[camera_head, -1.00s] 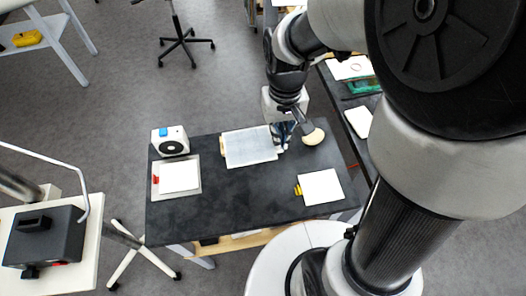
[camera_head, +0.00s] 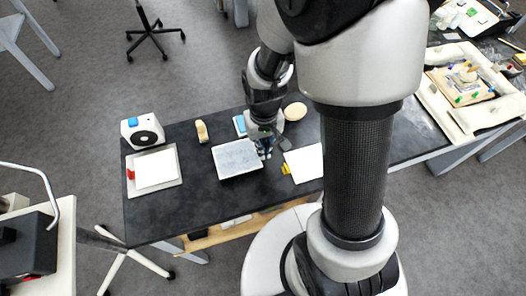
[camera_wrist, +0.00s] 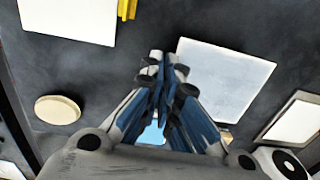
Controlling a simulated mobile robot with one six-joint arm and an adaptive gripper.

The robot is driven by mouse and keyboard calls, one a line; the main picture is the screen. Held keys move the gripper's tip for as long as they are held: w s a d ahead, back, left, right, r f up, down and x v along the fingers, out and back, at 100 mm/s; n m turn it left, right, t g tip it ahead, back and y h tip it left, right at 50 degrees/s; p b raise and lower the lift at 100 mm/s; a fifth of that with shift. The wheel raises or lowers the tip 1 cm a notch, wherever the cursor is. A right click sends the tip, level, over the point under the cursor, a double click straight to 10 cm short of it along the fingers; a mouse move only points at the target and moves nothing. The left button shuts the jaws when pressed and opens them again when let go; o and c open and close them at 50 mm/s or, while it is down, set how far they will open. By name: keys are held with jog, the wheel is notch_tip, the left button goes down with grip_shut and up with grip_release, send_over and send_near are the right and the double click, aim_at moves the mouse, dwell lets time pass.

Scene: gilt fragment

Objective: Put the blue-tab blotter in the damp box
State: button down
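My gripper (camera_head: 265,152) is low over the dark table; in the wrist view its blue fingers (camera_wrist: 163,68) are closed together, with nothing visible between them. The fingertips are at the edge of a pale grey panel (camera_head: 237,159); whether they touch it is unclear. The panel also shows in the wrist view (camera_wrist: 225,78). Behind the panel lies a small light-blue, white-edged thing (camera_head: 240,125), partly hidden by my arm. I cannot tell whether it is the blue-tab blotter. I cannot identify the damp box.
A white sheet with a yellow tab (camera_head: 305,163) lies right of my gripper. A white sheet with a red tab (camera_head: 155,168) lies on a grey tray at left. A white device (camera_head: 142,131), tan block (camera_head: 201,131) and round tan disc (camera_head: 295,111) stand nearby. The table's left front is clear.

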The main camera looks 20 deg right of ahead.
jog(key=shift+f+b, duration=0.45)
jog(key=shift+f, duration=1.15)
jog(key=shift+f, duration=0.1)
jog(key=shift+f, duration=0.15)
jog(key=c, duration=1.8)
grip_release()
